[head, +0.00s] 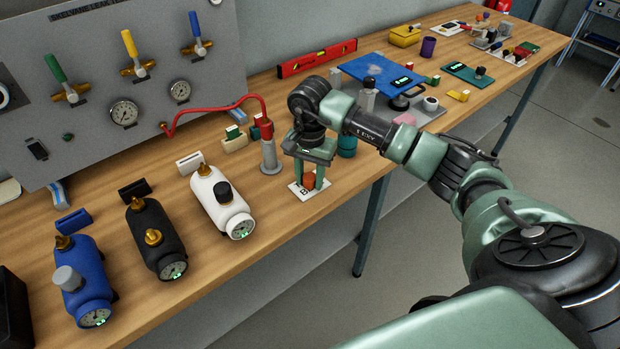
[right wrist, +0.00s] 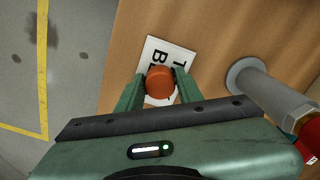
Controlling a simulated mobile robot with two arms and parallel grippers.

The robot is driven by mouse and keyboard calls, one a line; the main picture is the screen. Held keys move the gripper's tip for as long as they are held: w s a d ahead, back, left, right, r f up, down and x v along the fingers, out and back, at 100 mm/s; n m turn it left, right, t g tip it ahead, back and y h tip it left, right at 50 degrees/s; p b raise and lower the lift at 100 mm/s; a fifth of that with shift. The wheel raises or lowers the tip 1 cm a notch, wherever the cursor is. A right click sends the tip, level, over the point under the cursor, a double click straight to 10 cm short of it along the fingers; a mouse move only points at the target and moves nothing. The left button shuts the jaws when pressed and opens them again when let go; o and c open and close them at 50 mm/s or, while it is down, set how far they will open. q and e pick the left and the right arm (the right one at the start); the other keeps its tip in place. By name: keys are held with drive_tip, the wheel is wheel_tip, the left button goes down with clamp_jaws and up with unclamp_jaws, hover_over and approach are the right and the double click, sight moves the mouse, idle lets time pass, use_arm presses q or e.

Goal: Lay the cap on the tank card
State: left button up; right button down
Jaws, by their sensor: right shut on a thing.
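An orange cap (right wrist: 160,82) is between the fingers of my right gripper (right wrist: 158,88), which is shut on it. In the head view the cap (head: 309,181) shows between the green fingers of the right gripper (head: 309,184), right over the white card (head: 313,196) near the bench's front edge. The card (right wrist: 152,52) has black lettering, partly covered by the cap and fingers. I cannot tell whether the cap touches the card. My left gripper is not in view.
A grey post with a red hose fitting (head: 268,150) stands just left of the gripper. White (head: 222,205), black (head: 157,238) and blue (head: 84,280) tanks with gauges lie farther left. A teal cylinder (head: 347,146) stands behind the gripper. The bench front edge is close to the card.

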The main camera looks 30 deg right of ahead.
sight(309, 176)
drive_tip(key=c, duration=0.9)
unclamp_jaws()
drive_tip(key=shift+s+a+f, duration=0.15)
drive_tip(key=shift+s+f, duration=0.2)
drive_tip(key=shift+f, duration=0.3)
drive_tip(key=shift+w, duration=0.1)
drive_tip(key=shift+a+f, duration=0.1)
drive_tip(key=shift+r+p, duration=0.45)
drive_tip(key=shift+p, duration=0.05)
drive_tip(key=shift+r+p, duration=0.45)
drive_tip(key=shift+p, duration=0.15)
drive_tip(key=shift+w+d+r+b, duration=0.25)
drive_tip(key=shift+r+b, duration=0.3)
drive_tip(key=shift+b, duration=0.3)
drive_tip(key=shift+r+b, duration=1.15)
drive_tip(key=shift+r, duration=4.25)
